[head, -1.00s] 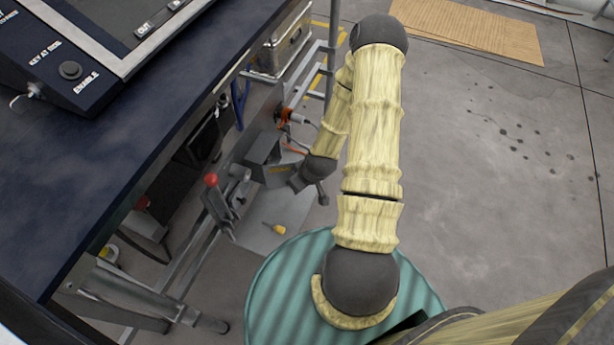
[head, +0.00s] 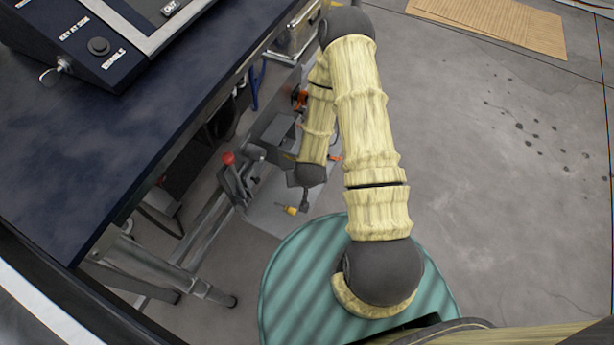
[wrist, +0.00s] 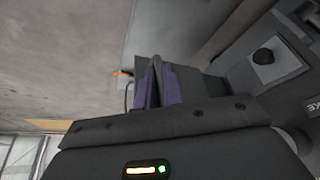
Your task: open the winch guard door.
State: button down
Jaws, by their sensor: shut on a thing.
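The winch guard (head: 277,132) is a dark grey box on the rail beside the bench in the head view. My forearm and dark wrist cover its right side and much of its door. My gripper (head: 295,180) is low at the near right of the guard. In the wrist view the purple pads of my gripper (wrist: 160,88) are close together on a thin grey part, which seems to be the winch guard door's edge or handle. The fingers hide which part it is. How far the door stands open cannot be told.
A red-knobbed lever (head: 229,159) stands left of the guard. A yellow-handled item (head: 291,210) lies near my wrist. The dark blue bench (head: 120,130) overhangs on the left, and a green ribbed drum (head: 310,275) stands in front.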

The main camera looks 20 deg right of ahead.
jog(key=shift+w+r, duration=0.1)
jog(key=shift+w, duration=0.05)
jog(key=c, duration=1.8)
grip_release()
jog(key=shift+d, duration=0.1)
